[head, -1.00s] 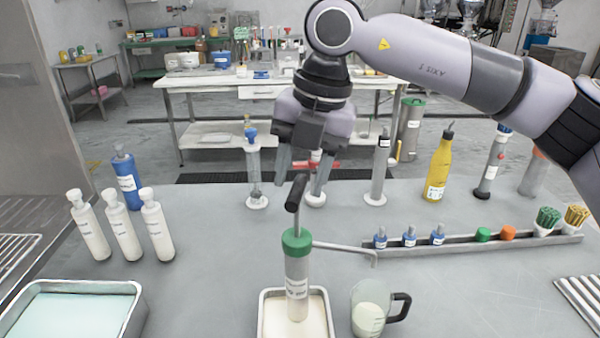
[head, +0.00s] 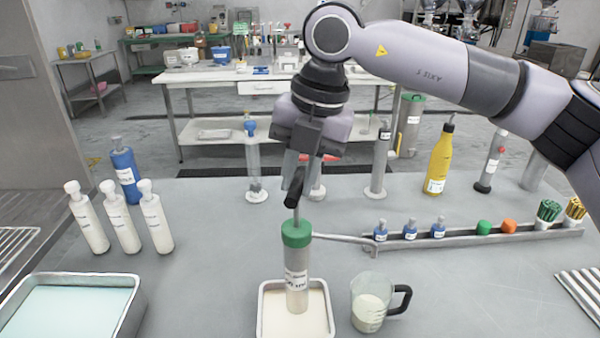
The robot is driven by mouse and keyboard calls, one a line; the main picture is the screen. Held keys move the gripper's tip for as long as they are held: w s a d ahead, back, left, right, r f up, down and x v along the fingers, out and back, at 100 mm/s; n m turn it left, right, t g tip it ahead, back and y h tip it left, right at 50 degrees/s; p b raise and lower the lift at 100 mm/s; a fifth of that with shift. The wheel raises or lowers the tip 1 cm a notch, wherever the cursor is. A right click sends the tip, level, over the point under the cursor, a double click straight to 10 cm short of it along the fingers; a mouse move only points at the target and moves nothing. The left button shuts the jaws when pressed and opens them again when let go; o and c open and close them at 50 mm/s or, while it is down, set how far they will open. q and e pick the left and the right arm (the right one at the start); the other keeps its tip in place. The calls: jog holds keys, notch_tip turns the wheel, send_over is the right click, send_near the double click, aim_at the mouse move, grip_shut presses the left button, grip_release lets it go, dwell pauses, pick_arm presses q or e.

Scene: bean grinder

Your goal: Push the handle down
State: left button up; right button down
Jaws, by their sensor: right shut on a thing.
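The hand grinder (head: 297,272) has a clear, labelled body and a green cap (head: 296,233). It stands roughly upright in a shallow metal tray (head: 263,310) of pale content. A thin metal rod rises from the cap to a black handle (head: 294,190). My right gripper (head: 302,178) points down from above and is shut on the black handle, with its fingers partly hiding the handle's upper part. My left gripper is not in the head view.
A glass jug (head: 369,302) with pale content stands right of the tray. A rack (head: 470,240) of small bottles and brushes lies at right. White bottles (head: 120,222) stand at left. Tall cylinders and a yellow bottle (head: 440,165) line the back.

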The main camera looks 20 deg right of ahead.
jog(key=b+x, duration=0.2)
jog(key=x, duration=0.1)
jog(key=d+b+x, duration=0.1)
jog(key=x, duration=0.1)
jog(key=shift+s+f+b, duration=0.1)
jog(key=shift+s+b, duration=0.15)
jog(key=shift+b, duration=0.05)
jog(key=c, duration=1)
grip_release()
jog(key=v, duration=0.7)
